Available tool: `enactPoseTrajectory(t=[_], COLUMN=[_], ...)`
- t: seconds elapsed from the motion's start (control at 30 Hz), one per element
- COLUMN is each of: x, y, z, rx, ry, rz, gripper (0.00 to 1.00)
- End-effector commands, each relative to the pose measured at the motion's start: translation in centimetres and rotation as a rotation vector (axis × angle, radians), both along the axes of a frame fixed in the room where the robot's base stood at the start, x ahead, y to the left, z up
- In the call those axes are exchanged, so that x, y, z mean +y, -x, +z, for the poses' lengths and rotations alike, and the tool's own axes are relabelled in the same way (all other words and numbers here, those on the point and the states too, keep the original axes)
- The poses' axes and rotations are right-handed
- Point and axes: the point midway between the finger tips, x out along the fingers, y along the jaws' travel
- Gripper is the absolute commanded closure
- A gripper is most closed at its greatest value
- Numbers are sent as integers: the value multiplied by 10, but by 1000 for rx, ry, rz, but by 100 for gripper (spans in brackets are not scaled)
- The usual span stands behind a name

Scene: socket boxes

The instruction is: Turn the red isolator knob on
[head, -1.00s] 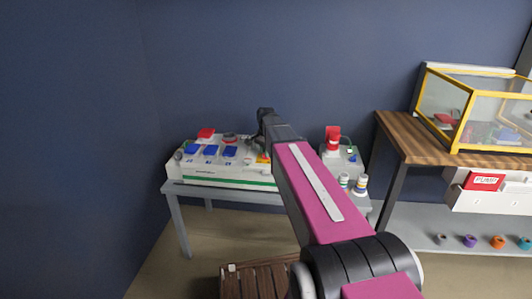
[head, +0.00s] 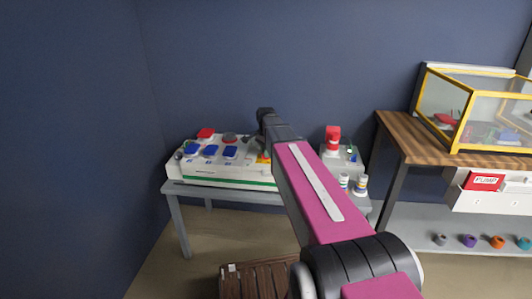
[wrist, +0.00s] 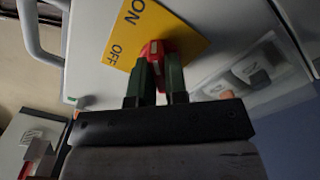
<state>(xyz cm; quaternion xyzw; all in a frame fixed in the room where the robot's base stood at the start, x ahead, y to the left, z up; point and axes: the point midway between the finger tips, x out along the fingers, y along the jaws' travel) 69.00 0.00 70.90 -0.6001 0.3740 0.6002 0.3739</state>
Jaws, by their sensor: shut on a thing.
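In the wrist view, the red isolator knob (wrist: 160,47) sits on a yellow plate (wrist: 190,38) printed ON and OFF. My gripper (wrist: 160,66) has its two green-grey fingers on either side of the knob and is shut on it. The fingers cover part of the knob, so which mark it points to cannot be told. In the head view, the white socket box (head: 222,179) stands on a grey table, with a bit of the yellow plate (head: 263,158) showing beside my arm. The knob and my fingertips are hidden there.
Blue covers (head: 210,151) and a red one (head: 205,133) are on the box's top, left of my arm. A smaller box with a red part (head: 333,138) stands to the right. A wooden-topped bench (head: 440,155) holds a yellow-framed case. A dark wall is behind.

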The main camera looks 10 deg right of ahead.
Motion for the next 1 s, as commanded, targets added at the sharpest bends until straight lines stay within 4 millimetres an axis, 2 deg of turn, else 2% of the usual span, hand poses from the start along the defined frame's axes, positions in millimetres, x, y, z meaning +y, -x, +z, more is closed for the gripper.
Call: enactPoseTrajectory(t=[0.03,0.07,0.1,0.13,0.43,0.57,1.0], x=[0,0,0,0,0,0,0], y=[0,0,0,0,0,0,-1], z=[0,0,0,0,1,10,79], rx=[-1,-1,-1,-1,-1,-2,-2], ry=[0,0,0,0,0,0,0], rz=[-3,-3,-2,-2,-1,-1,-1], gripper=[100,76,63,61,61,61,61])
